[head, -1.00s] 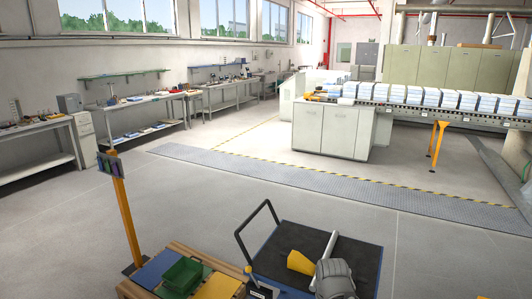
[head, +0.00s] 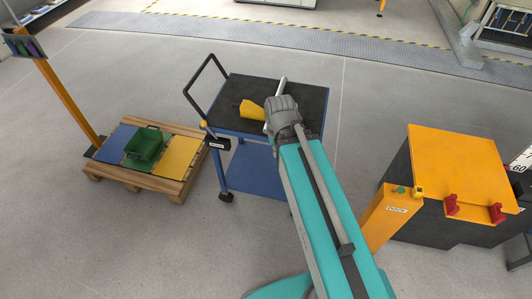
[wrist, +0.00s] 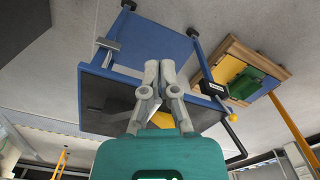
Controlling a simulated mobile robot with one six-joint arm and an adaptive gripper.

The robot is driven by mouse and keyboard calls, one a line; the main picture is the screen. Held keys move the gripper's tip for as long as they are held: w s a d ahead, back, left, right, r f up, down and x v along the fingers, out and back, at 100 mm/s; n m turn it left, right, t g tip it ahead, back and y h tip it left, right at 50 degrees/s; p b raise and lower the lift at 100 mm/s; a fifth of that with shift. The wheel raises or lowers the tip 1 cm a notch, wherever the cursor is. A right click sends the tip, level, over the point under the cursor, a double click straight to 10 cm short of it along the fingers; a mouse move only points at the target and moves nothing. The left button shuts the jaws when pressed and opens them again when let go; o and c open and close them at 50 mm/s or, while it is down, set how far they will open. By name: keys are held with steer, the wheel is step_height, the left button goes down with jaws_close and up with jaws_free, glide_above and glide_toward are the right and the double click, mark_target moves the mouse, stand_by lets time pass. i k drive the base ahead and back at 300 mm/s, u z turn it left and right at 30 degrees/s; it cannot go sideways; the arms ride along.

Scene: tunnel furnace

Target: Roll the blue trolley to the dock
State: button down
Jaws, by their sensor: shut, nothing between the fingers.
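The blue trolley (head: 268,144) stands on the floor in the head view, with a dark top, a blue lower shelf and a black handle (head: 205,88) at its left. A yellow piece (head: 251,110) and a pale bar (head: 277,98) show at its top. In the wrist view my gripper (wrist: 159,68) is shut and empty, in front of the trolley (wrist: 157,41); contact cannot be told. An orange and dark block (head: 452,172) at the right has a post whose small label seems to read DOCK (head: 397,210).
A wooden pallet (head: 182,187) with blue, green and yellow panels and a green bin (head: 146,146) stands close left of the trolley. An orange post (head: 68,98) rises beside it. Red hooks (head: 497,213) sit on the block. Open floor lies behind the trolley.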

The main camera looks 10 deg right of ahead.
mark_target(252, 170)
steer(key=k, duration=0.65)
steer(key=u, duration=0.35)
steer(key=i, duration=1.8)
steer(key=z, duration=0.05)
